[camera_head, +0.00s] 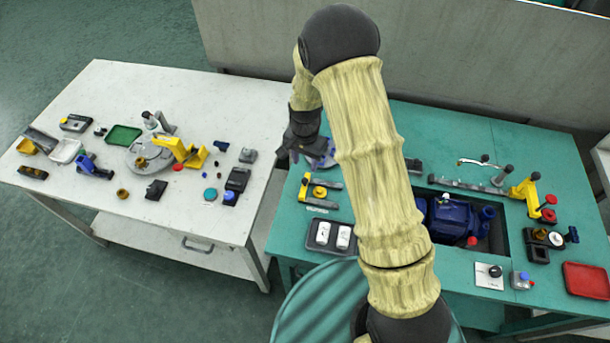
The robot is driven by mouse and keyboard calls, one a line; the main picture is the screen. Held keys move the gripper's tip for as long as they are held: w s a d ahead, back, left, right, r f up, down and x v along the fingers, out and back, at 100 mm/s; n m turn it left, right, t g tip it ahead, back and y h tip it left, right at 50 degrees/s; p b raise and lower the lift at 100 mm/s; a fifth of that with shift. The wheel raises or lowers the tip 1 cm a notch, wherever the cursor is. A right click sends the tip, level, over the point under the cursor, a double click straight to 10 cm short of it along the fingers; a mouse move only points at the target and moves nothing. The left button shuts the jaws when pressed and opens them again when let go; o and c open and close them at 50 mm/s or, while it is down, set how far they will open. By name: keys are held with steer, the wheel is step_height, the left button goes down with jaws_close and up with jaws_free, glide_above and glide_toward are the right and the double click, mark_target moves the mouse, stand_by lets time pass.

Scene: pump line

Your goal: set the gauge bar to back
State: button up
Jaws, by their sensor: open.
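I cannot tell for sure which part is the gauge bar. A small white-faced dial (556,239) sits by a dark block at the right of the green bench (465,123). A long grey bar (465,184) lies farther back, with a thin white lever (478,162) behind it. My gripper (298,156) is at the left edge of the green bench, far left of these parts. It is empty, over or beside a grey-blue round part (322,152). My own arm hides the bench middle.
A blue pump (452,221) sits in a dark recess in the bench. Yellow levers (528,190), a red tray (586,280) and a dark tray with white pieces (316,233) surround it.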

mark_target(305, 179)
step_height(305, 179, down, 9)
steer(key=shift+p, duration=0.9)
jaws_close()
